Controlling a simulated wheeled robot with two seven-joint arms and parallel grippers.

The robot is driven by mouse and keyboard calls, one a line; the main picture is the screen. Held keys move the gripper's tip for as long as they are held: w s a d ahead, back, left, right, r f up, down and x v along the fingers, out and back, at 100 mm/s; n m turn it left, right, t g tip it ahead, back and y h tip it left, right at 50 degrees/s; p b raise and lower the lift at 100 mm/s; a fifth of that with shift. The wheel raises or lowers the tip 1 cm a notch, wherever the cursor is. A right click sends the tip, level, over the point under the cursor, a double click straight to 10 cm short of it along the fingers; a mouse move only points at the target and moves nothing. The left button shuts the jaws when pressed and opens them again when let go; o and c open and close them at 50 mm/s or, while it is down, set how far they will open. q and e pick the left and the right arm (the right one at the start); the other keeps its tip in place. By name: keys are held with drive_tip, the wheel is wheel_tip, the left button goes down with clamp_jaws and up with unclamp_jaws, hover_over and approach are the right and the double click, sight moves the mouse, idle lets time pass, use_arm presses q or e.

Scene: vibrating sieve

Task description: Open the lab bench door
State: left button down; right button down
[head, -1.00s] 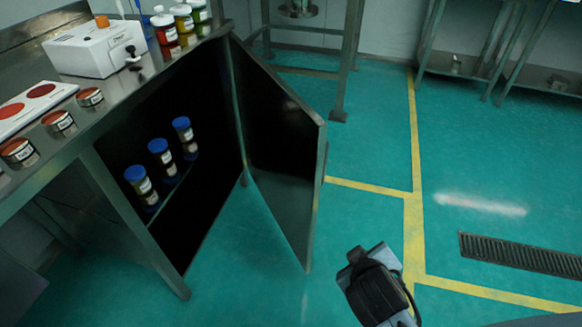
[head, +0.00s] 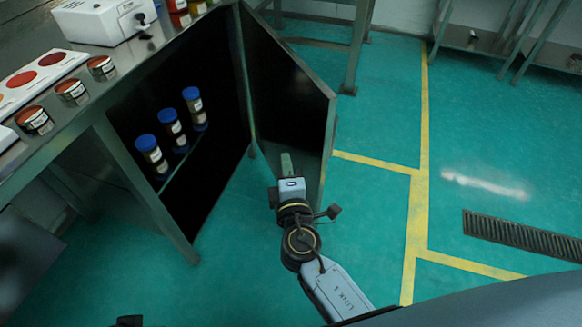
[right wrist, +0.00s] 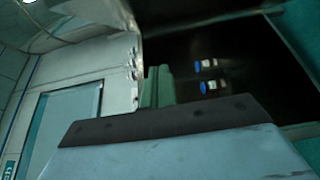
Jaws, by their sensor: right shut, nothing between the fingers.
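The lab bench door (head: 288,85) stands partly open in the head view, hinged at the right side of the cabinet opening and swung out toward the aisle. Its dark inner face shows. My right gripper (head: 287,163) is shut and empty, in front of the lower part of that inner face, near the outer edge. I cannot tell whether it touches the door. Its green fingers show in the right wrist view (right wrist: 157,87), beside a dark surface with blue-capped bottles (right wrist: 203,86). My left gripper is not in view.
Inside the dark cabinet, blue-capped bottles (head: 172,128) stand on a shelf. The bench top (head: 85,95) above holds small labelled jars (head: 72,92) and a white device (head: 100,20). A metal frame leg (head: 357,45) stands behind the door. The green floor to the right is clear.

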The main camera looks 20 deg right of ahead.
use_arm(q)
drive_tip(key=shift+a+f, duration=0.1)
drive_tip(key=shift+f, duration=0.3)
use_arm(e)
drive_tip(key=w+d, duration=0.5)
drive_tip(key=w, duration=0.1)
drive_tip(key=shift+w, duration=0.3)
drive_tip(key=shift+d, duration=0.15)
